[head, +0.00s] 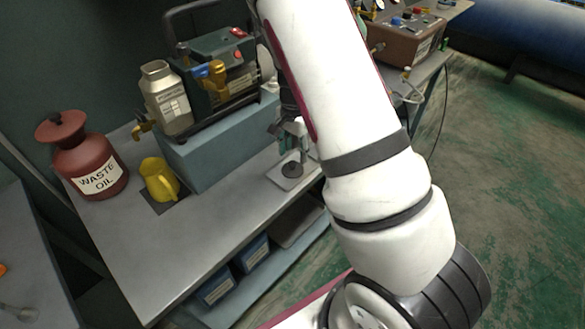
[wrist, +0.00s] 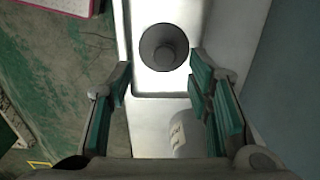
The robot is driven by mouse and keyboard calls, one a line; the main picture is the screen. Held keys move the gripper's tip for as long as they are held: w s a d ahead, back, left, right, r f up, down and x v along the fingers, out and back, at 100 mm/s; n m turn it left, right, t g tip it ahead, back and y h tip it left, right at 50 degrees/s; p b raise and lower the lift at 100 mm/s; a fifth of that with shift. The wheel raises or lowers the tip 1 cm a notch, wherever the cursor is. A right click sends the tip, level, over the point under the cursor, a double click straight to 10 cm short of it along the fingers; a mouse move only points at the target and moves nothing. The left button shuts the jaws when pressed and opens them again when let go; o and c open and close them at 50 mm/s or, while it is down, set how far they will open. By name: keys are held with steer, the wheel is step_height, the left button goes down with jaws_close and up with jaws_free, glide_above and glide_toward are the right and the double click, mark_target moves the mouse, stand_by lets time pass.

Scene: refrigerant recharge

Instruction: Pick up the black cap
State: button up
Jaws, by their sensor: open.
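The black cap (wrist: 164,47) is a round dark disc with a raised middle. It lies on a small light tray (wrist: 190,18) in the wrist view. In the head view the cap (head: 291,169) sits on the tray (head: 283,184) on the grey bench. My gripper (wrist: 160,75) is open, with its teal-padded fingers apart and nothing between them. The cap appears ahead of the fingertips, roughly centred between them. In the head view my gripper (head: 290,145) points down just above the cap, partly hidden by my arm.
A blue-grey block (head: 215,145) with a dark machine (head: 222,65) on it stands left of the tray. A metal bottle (head: 165,100), yellow jug (head: 158,180) and red waste-oil can (head: 88,160) are farther left. The bench (head: 150,262) is clear in front.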

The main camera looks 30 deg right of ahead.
mark_target(292, 163)
steer(key=f, duration=0.5)
steer(key=shift+w+a, duration=0.1)
steer(key=shift+w, duration=0.15)
jaws_close()
